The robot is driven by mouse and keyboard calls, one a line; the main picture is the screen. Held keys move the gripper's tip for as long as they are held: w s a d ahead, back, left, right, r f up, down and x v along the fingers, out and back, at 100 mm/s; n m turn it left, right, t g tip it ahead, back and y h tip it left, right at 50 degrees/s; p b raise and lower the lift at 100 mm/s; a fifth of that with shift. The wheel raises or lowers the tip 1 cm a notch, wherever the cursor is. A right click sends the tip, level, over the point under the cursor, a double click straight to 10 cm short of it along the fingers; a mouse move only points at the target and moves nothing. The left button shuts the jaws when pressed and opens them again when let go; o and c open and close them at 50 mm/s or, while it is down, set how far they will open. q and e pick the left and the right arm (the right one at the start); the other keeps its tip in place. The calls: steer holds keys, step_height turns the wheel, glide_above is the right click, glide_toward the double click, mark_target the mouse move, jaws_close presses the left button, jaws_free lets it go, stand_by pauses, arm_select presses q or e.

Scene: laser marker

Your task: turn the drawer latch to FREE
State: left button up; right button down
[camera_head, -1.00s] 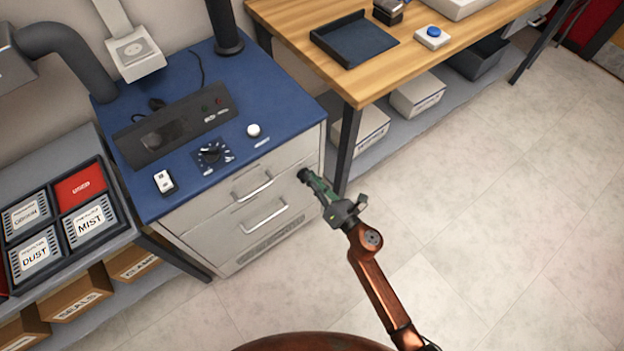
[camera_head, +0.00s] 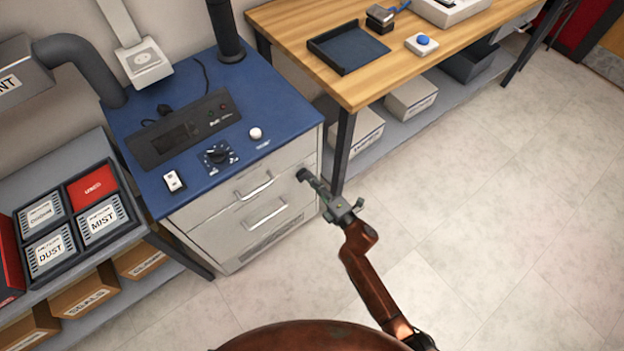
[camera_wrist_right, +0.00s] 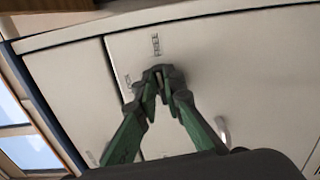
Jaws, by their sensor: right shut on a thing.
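The drawer latch (camera_wrist_right: 158,76) is on the pale cabinet front. It shows in the right wrist view as a small piece between my fingertips, which mostly hide it. The word FREE (camera_wrist_right: 155,44) is printed above it in that view, and a second, blurred label (camera_wrist_right: 128,80) is to its left. My right gripper (camera_head: 303,175) is at the cabinet front's right edge, beside the upper drawer. It is shut on the latch, and the green fingers (camera_wrist_right: 160,79) converge there. Which way the latch points cannot be told. My left gripper is not in view.
Drawer handles (camera_head: 254,186) are left of my right gripper; one (camera_wrist_right: 222,130) shows in the wrist view. The blue worktop (camera_head: 190,200) carries a dial and switches. A wooden bench (camera_head: 290,40) stands at right. The floor (camera_head: 480,210) at right is clear.

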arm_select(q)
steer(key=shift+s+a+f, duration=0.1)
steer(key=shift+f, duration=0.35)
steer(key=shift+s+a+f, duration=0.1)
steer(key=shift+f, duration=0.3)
arm_select(e)
steer(key=shift+w+d+m, duration=0.1)
steer(key=shift+d+m, duration=0.05)
steer(key=shift+m, duration=0.45)
steer(key=c, duration=2)
jaws_free()
steer(key=shift+c, duration=0.2)
steer(key=v, duration=1.2)
